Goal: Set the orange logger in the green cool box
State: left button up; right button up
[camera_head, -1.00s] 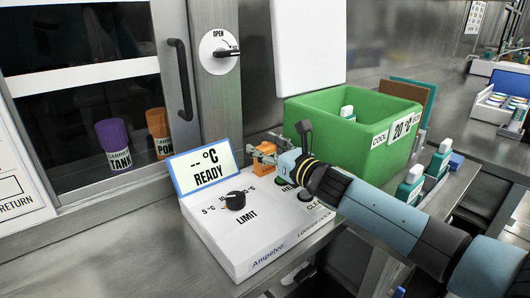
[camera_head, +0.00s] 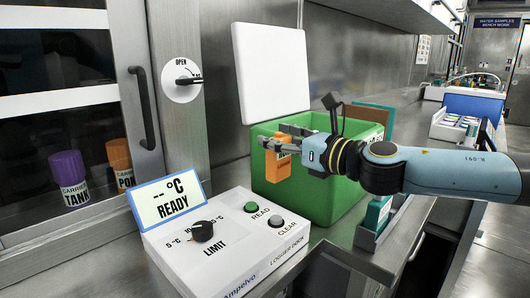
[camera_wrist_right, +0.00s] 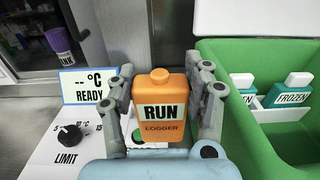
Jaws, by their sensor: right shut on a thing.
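My right gripper (camera_head: 282,138) is shut on the orange logger (camera_head: 278,168), which hangs upright from the fingers. The wrist view shows the logger (camera_wrist_right: 162,108) between both fingers, its face reading RUN and LOGGER. In the head view it appears in front of the left part of the green cool box (camera_head: 315,205). In the wrist view it is left of the box (camera_wrist_right: 252,135), outside its rim and above the dock. The box is open at the top. My left gripper is not in view.
The white logger dock (camera_head: 225,245) with its READY display (camera_head: 167,199) stands left of the box. A white panel (camera_head: 271,72) stands up behind the box. Teal FROZEN bottles (camera_wrist_right: 290,92) stand in the box's far part; its nearer floor is clear.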

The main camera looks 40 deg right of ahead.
jog(key=shift+s+r, duration=0.25)
jog(key=shift+r, duration=0.05)
